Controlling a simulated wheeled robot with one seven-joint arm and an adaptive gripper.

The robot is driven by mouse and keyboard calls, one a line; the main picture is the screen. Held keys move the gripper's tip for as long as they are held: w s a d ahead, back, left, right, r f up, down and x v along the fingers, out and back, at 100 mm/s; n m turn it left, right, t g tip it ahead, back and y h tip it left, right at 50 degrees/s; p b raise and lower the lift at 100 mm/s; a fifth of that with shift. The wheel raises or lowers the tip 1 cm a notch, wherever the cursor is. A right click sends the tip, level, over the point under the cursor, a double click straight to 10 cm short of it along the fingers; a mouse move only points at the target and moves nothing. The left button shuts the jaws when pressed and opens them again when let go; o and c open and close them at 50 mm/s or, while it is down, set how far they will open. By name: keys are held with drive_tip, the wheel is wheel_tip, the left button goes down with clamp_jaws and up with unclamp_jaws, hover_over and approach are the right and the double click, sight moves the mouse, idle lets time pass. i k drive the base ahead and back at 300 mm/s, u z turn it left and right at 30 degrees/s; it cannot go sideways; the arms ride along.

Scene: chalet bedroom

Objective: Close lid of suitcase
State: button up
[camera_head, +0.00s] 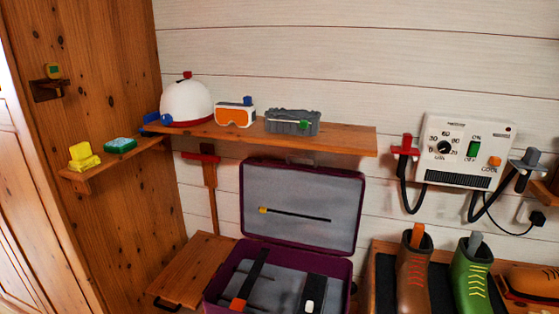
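The purple suitcase (350,268) stands open below the wall shelf, at the lower middle of the head view. Its lid (300,196) is upright and leans back toward the white plank wall, with its grey lining and a dark strap with a yellow end facing me. The grey-lined base holds a dark strap with an orange end (248,282) and a black item with a white part (313,294). The front of the base is cut off by the lower picture edge. My gripper is not in view.
A wooden shelf (340,137) with a white helmet (186,102), orange goggles (235,116) and a grey case (292,122) overhangs the lid. Boots (413,272) stand right of the suitcase, below a white control box (464,150). A wooden surface (196,270) lies left.

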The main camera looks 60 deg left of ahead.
sight(314, 207)
drive_tip(key=u, duration=1.1)
